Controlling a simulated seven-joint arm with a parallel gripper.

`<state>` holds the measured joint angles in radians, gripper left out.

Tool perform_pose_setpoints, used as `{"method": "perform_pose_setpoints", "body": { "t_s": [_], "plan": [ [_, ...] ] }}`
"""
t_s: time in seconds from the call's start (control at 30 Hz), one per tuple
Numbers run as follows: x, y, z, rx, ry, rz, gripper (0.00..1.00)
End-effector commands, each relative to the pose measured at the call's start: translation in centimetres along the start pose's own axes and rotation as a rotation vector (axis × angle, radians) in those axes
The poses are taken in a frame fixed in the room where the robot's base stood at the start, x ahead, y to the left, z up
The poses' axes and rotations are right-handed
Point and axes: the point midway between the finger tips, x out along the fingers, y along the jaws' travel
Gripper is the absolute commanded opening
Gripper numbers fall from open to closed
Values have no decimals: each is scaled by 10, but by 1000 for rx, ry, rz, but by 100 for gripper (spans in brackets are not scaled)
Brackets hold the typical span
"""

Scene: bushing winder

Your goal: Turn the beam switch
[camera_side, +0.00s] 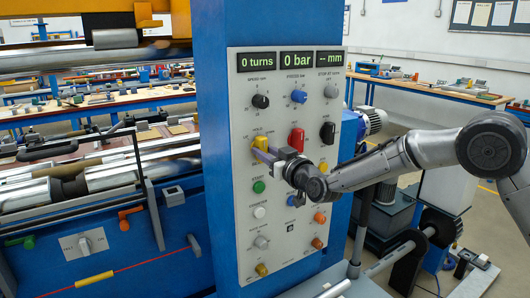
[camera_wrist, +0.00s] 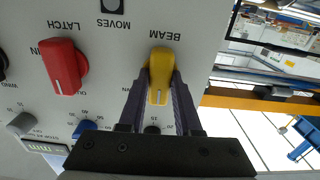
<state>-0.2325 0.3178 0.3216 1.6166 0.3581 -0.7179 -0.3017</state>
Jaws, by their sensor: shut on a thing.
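The beam switch (camera_wrist: 160,63) is a yellow knob on the grey control panel, under an upside-down BEAM label in the wrist view. Its white mark points toward the lower edge of that view. In the side view the yellow switch (camera_side: 260,141) is at the panel's left, partly hidden by the fingers. My gripper (camera_wrist: 161,82) has one purple-grey finger on each side of the knob and is shut on it. In the side view my gripper (camera_side: 262,152) reaches in from the right.
A red latch knob (camera_wrist: 65,66) sits beside the beam switch; it also shows in the side view (camera_side: 296,138). A green button (camera_side: 258,187) is below. A black knob (camera_side: 327,132) is at the right. Displays (camera_side: 256,61) read 0 turns and 0 bar.

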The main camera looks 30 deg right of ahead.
Motion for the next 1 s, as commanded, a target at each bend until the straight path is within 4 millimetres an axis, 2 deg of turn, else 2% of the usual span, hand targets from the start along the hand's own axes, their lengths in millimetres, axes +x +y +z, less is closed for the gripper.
{"method": "perform_pose_setpoints", "body": {
  "t_s": [0.53,0.57,0.7,1.0],
  "plan": [
    [0,0,1,28,-2,0,0],
    [0,0,1,28,-2,0,36],
    [0,0,0,27,-2,0,61],
    [-1,0,0,27,0,0,62]
  ]
}}
